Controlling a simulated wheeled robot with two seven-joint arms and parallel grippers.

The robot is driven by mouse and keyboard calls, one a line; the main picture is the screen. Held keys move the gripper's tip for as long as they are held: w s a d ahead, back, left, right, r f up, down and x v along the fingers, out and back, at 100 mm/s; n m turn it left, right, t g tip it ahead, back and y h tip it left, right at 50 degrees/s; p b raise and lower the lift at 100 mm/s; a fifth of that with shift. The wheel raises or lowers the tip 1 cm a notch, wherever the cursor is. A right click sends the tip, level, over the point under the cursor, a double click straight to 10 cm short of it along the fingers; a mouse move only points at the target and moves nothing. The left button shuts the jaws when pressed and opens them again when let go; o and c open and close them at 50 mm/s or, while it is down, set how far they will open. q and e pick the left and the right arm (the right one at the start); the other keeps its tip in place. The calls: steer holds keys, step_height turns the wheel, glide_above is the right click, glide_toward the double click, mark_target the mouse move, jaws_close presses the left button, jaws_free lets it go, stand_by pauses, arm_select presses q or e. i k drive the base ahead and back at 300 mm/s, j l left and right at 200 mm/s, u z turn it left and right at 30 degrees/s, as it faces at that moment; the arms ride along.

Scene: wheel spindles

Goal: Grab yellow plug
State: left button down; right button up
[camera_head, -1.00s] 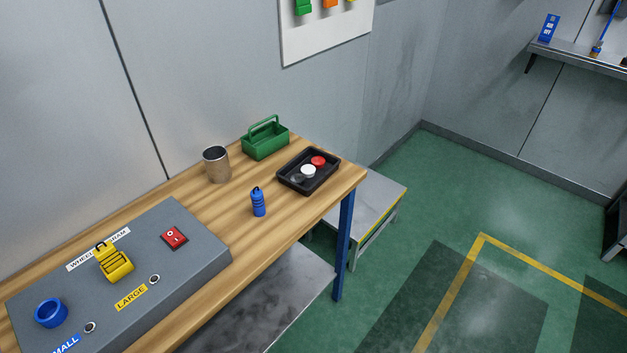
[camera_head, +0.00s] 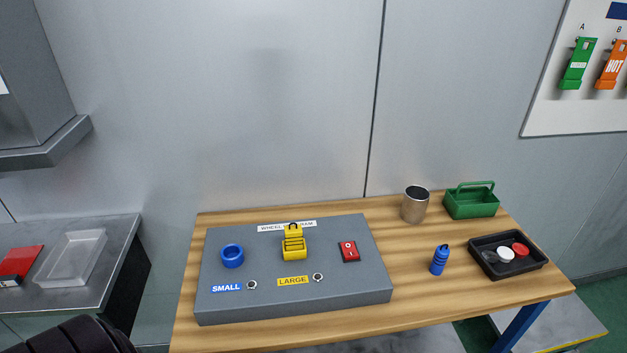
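A yellow plug (camera_head: 293,243) with a dark loop on top sits on the grey panel box (camera_head: 340,290), behind the yellow LARGE label. A blue ring-shaped socket (camera_head: 232,256) is to its left on the same box, and a red switch (camera_head: 349,251) is to its right. A blue plug-like piece (camera_head: 440,260) with a dark loop stands upright on the wooden table, right of the box. Neither gripper is in view. A black ribbed part, which may be mine, shows at the bottom left corner.
On the wooden table (camera_head: 420,322) stand a metal cup (camera_head: 415,204), a green carrier (camera_head: 471,203) and a black tray (camera_head: 483,262) with red and white round pieces. A metal side table (camera_head: 120,238) at left holds a clear bin (camera_head: 72,259) and a red item (camera_head: 18,263).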

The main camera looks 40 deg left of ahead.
mark_target(293, 233)
steer(key=u, duration=1.25)
